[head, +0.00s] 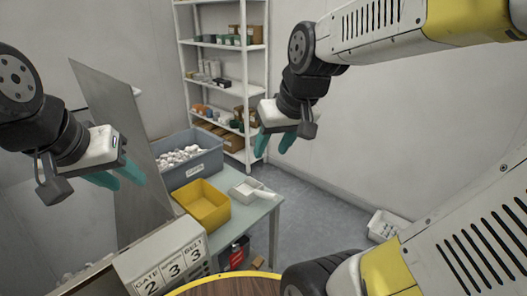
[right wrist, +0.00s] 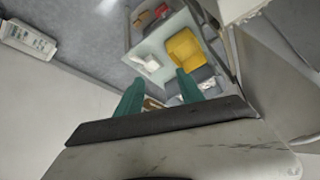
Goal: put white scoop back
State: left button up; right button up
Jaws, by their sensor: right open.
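The white scoop (head: 249,190) lies on the pale table (head: 236,222), to the right of the yellow bin, with its handle pointing right. It also shows in the right wrist view (right wrist: 147,63). My right gripper (head: 271,148) is open and empty, raised in the air away from the scoop; its two teal fingers (right wrist: 157,95) are apart in the wrist view. My left gripper (head: 130,184) is raised at the left, its teal fingers apart and nothing between them.
A yellow bin (head: 203,205) and a grey bin (head: 206,163) of white pieces stand beside the scoop. A grey panel (head: 120,140) rises at left. A counter box (head: 160,262) is in front. Shelves (head: 215,82) stand behind. A white container (head: 383,226) is on the floor at right.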

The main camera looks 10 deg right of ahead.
jog(key=s+a+r+m+t, duration=0.1)
jog(key=s, duration=0.5)
jog(key=shift+s, duration=0.1)
jog(key=shift+c, duration=0.9)
